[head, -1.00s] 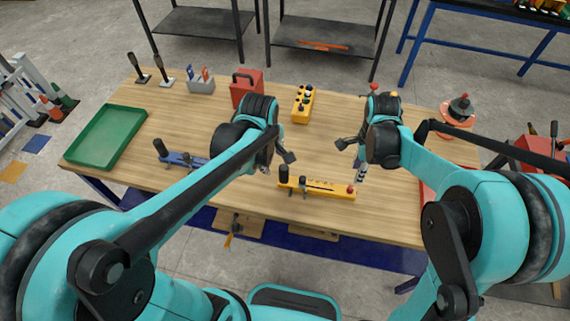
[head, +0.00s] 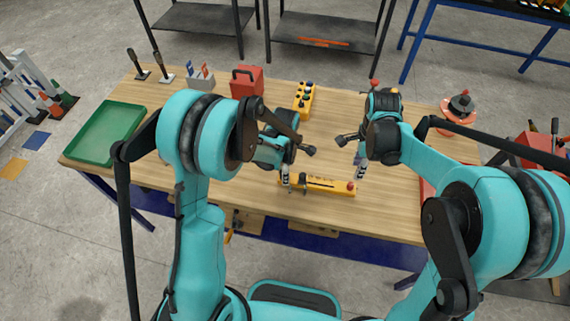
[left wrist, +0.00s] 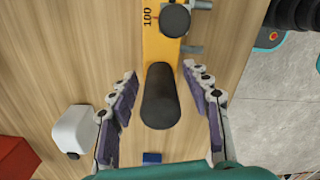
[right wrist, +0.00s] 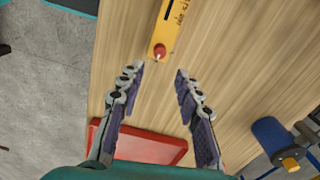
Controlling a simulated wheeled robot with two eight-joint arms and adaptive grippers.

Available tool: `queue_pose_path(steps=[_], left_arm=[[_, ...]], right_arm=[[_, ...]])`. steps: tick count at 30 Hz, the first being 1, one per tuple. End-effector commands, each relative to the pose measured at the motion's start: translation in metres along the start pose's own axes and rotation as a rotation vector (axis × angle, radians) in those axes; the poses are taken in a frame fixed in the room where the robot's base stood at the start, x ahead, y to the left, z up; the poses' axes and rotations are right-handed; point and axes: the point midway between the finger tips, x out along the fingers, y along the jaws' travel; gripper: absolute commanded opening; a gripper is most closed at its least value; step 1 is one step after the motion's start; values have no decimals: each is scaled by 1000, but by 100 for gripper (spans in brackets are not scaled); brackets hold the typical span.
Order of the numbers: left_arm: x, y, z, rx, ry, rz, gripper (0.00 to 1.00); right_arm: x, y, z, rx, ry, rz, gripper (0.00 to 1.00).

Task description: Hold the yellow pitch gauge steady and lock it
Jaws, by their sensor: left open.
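The yellow pitch gauge (head: 325,187) lies flat near the front edge of the wooden table. Its red knob (head: 351,187) is at the right end. My left gripper (head: 287,180) is at the gauge's left end. In the left wrist view the gauge's black grip (left wrist: 160,97) stands between the open fingers (left wrist: 170,92), with a gap on both sides. A smaller black knob (left wrist: 173,20) sits further along the gauge. My right gripper (head: 360,168) is open and empty, above the table by the red-knob end. In the right wrist view the red knob (right wrist: 159,52) is just beyond the fingertips.
A green tray (head: 108,132) is at the table's left. A red box (head: 246,83) and a yellow button box (head: 303,100) stand at the back. A red tray (right wrist: 145,146) lies at the right. My left arm hides part of the table's left side.

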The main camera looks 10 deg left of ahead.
Motion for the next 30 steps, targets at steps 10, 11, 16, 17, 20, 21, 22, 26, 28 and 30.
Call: queue_pose_path(steps=[10,11,16,17,20,21,22,26,28,30], left_arm=[[19,0,0,1,0,0,49],[19,0,0,1,0,0,49],[19,0,0,1,0,0,33],[19,0,0,1,0,0,25],[19,0,0,1,0,0,0],[19,0,0,1,0,0,0],[19,0,0,0,0,0,0],[19,0,0,0,0,1,0],[19,0,0,0,0,1,0],[19,0,0,0,0,1,0]], right_arm=[[0,0,0,0,0,0,34],[0,0,0,0,0,0,34],[0,0,0,0,0,0,34],[0,0,0,0,0,0,34],[0,0,0,0,0,0,34],[0,0,0,0,0,0,40],[0,0,0,-1,0,1,40],[-11,-3,0,-36,1,16,40],[-19,-5,0,-66,1,28,40],[-20,-6,0,-80,1,35,40]])
